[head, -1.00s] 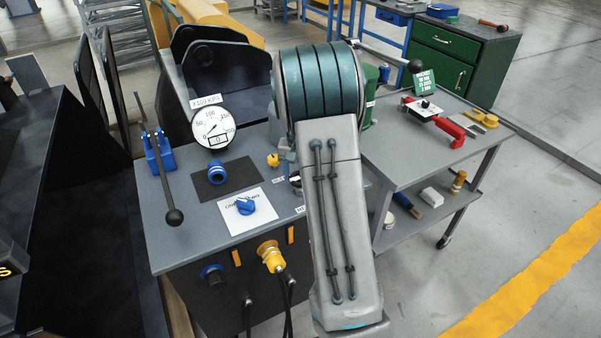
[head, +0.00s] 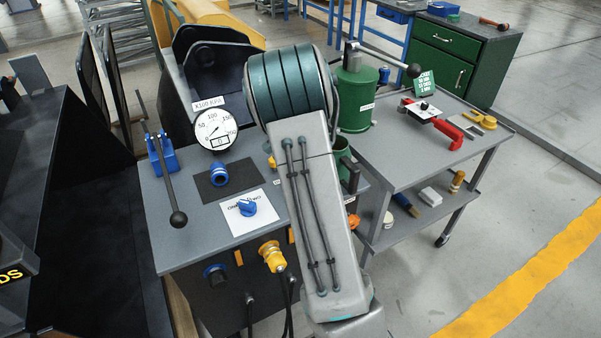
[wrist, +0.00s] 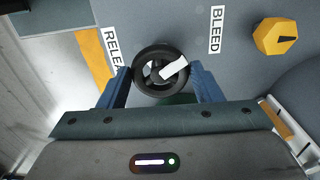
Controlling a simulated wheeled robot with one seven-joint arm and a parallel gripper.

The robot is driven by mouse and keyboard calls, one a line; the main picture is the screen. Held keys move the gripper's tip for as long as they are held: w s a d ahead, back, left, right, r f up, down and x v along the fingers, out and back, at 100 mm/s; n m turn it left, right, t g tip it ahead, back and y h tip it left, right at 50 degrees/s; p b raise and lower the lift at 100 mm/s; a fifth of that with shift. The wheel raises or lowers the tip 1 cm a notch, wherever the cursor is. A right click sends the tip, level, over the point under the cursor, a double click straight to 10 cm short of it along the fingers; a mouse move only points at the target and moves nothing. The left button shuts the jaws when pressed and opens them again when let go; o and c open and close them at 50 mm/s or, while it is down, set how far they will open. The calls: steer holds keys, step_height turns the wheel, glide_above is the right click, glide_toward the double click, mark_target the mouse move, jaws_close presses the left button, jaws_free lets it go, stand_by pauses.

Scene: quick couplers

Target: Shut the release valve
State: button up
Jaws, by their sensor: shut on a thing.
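The release valve is a black round handwheel (wrist: 148,88) with a white mark on it, seen in the wrist view beside a partly covered label reading "RELEA" (wrist: 111,47). My gripper (wrist: 160,72) has its two blue fingers on opposite sides of the wheel's rim and is shut on it. In the head view my arm hides the wheel and my fingers. A yellow knob (wrist: 281,37) with a black pointer sits to the right of the "BLEED" label (wrist: 215,30).
On the grey bench are a round gauge (head: 215,130), a blue knob (head: 247,207) on a white plate, and a black lever (head: 165,175) on a blue base. A green pump cylinder (head: 357,98) stands right of my arm. A cart (head: 400,150) holds red-handled tools.

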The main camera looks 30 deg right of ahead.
steer(key=m+p, duration=0.2)
steer(key=m, duration=0.4)
steer(key=shift+w+p, duration=0.1)
steer(key=shift+p, duration=0.3)
steer(key=shift+m, duration=0.3)
steer(key=o, duration=1)
step_height(320, 180, up, 14)
steer(key=shift+f, duration=0.1)
